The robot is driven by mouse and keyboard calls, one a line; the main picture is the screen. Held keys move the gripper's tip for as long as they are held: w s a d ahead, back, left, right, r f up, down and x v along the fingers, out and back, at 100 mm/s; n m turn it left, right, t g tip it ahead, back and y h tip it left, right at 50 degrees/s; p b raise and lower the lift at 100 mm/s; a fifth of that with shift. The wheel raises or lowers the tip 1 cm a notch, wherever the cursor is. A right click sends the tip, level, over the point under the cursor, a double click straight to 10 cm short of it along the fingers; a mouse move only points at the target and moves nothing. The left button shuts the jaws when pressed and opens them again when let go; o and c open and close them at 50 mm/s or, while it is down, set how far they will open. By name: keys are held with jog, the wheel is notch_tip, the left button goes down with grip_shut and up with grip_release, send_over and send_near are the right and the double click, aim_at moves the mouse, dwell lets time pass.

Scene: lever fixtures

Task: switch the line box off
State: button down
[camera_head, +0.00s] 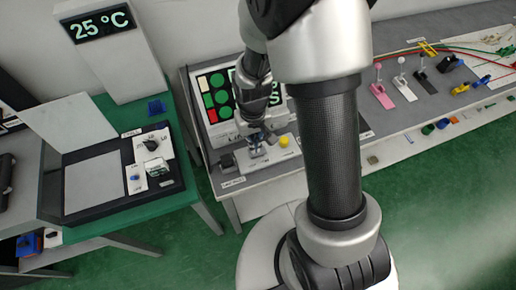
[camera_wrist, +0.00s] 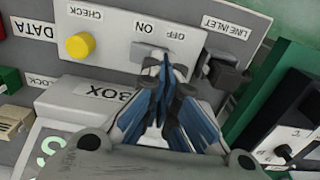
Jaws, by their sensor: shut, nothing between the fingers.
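The line box panel (camera_head: 270,160) is a light grey plate on the middle bench. It also shows upside down in the wrist view (camera_wrist: 110,58), with ON and OFF printed close together. My gripper (camera_wrist: 167,65) is shut and empty, with its blue-grey fingers right over the ON/OFF area. In the head view my gripper (camera_head: 257,147) points down at the plate, left of the yellow button. A pale grey piece (camera_wrist: 146,51) shows beside the fingertips below ON, perhaps part of the switch. The fingers hide most of the switch, so its position and any contact cannot be told.
The yellow CHECK button (camera_wrist: 80,46) and black line inlet block (camera_wrist: 226,72) flank my fingers. A screen with green shapes (camera_head: 216,95) stands behind. A green bench (camera_head: 165,195) with a black-framed device is at left. Several small levers (camera_head: 402,85) stand at right.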

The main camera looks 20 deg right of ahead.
jog(key=shift+f+b, duration=1.3)
jog(key=shift+f, duration=0.35)
dwell(1.1)
jog(key=shift+r, duration=0.15)
jog(key=shift+r+p, duration=2.85)
jog(key=shift+r, duration=0.55)
jog(key=shift+r, duration=0.1)
jog(key=s+r+t, duration=0.2)
jog(key=s+r, duration=0.2)
jog(key=r, duration=1.3)
jog(key=s+r+t, duration=0.2)
jog(key=s+r, duration=0.7)
jog(key=s, duration=0.2)
jog(key=shift+t, duration=0.3)
